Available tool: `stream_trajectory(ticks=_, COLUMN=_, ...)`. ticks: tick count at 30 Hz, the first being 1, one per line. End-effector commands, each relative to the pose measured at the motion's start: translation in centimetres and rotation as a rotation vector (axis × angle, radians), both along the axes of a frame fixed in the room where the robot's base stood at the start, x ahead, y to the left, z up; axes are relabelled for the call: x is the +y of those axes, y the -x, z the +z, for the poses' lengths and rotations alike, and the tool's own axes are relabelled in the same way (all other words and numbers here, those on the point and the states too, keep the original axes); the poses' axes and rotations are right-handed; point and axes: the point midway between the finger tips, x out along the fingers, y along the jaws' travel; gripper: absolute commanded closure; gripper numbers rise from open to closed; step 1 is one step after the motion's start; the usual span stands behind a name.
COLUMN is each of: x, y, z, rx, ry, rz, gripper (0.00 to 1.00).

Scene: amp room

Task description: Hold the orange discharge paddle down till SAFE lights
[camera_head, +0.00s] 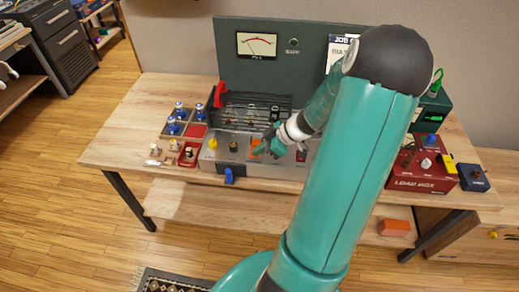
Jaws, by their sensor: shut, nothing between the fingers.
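The orange discharge paddle (256,146) is a small orange piece on the front of the grey chassis on the bench, partly hidden by my gripper. My gripper (267,144) is shut and empty, reaching down from the right with its tips at the paddle. I cannot tell whether they touch or press it. The SAFE lamp (293,43) is on the dark green panel (228,70), above its label. It looks dark green and unlit. A needle meter (257,45) is to its left.
A red lever (219,94) stands up at the chassis's left end. A tray of blue-capped parts (171,127) lies left of it. A red load box (420,171) and a small blue box (473,178) stand at right. My arm hides the bench's right middle.

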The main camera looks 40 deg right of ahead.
Motion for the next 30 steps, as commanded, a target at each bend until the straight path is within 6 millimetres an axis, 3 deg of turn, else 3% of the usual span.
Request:
stream_trajectory(ticks=19, x=0.0, y=0.0, z=0.0, rx=0.000, ry=0.000, rz=0.000, gripper=1.00)
stream_trajectory(ticks=30, x=0.0, y=0.0, z=1.5, rx=0.000, ry=0.002, rz=0.000, gripper=1.00)
